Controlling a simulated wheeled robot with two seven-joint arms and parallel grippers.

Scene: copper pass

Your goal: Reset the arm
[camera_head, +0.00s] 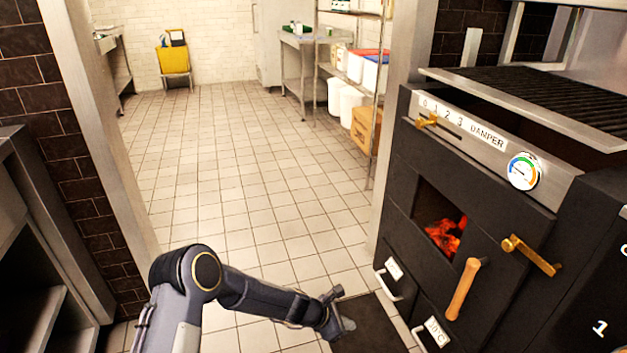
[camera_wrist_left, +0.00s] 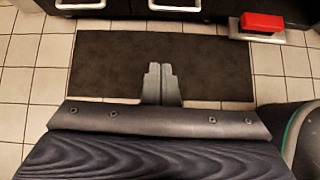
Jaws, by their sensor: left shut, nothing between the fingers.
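My left arm comes in from the lower left in the head view and reaches right, low over the floor. My left gripper (camera_head: 344,322) is in front of the black oven, above a dark floor mat (camera_head: 372,325). In the left wrist view my left gripper (camera_wrist_left: 161,72) points at the dark mat (camera_wrist_left: 105,65). Its fingers are together with nothing between them. My right gripper is in neither view.
A black oven (camera_head: 398,222) with a wooden handle (camera_head: 463,289), glowing coals and a gauge stands at right. A doorway opens onto a clear tiled floor (camera_head: 240,170). Dark shelving (camera_head: 40,290) stands at left. A red object (camera_wrist_left: 262,22) shows in the wrist view.

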